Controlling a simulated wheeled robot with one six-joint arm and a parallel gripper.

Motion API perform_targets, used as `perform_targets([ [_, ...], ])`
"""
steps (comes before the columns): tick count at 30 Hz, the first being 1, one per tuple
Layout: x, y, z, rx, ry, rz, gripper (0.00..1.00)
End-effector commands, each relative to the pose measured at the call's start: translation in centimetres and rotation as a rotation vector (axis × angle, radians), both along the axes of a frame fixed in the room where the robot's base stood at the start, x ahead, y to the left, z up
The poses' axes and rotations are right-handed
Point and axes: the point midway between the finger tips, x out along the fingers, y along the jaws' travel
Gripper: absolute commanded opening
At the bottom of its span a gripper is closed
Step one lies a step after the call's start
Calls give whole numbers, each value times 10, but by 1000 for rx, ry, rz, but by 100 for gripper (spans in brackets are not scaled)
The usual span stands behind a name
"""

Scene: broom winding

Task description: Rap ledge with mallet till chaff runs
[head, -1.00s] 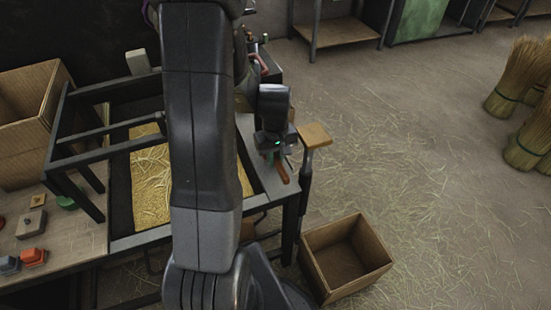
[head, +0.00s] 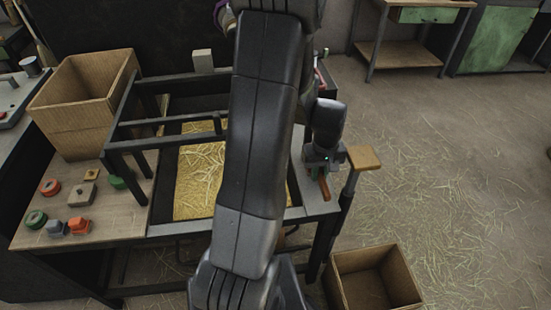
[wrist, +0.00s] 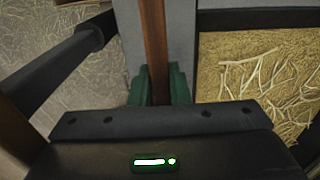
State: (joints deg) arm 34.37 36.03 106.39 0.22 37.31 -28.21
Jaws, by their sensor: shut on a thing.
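My gripper (head: 320,166) is over the grey ledge (head: 318,203) on the right side of the chaff tray. In the wrist view, its green fingers (wrist: 156,88) are shut on a brown wooden mallet handle (wrist: 155,40). A reddish end of the handle (head: 323,188) shows below the gripper in the head view. The mallet's head cannot be made out. Whether the mallet touches the ledge (wrist: 180,30) is unclear. Yellow chaff with pale straws (head: 200,178) lies in the dark-framed tray and also shows in the wrist view (wrist: 250,80).
A wood-topped dark post (head: 363,158) stands just right of the ledge. An open wooden bin (head: 338,290) sits on the floor at lower right. A wooden box (head: 85,105) and coloured knobs (head: 78,225) are on the left bench. Straw-strewn floor lies open to the right.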

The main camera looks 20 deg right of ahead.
Motion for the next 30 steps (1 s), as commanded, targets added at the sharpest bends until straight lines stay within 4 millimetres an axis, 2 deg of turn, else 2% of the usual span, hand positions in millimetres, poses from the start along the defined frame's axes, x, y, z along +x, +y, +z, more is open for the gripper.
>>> perform_targets([
  [14,0,0,3,-1,-1,0,0],
  [24,1,-1,73,-1,5,1,0],
  [27,1,-1,81,0,8,0,0],
  [30,1,0,76,0,10,0,0],
])
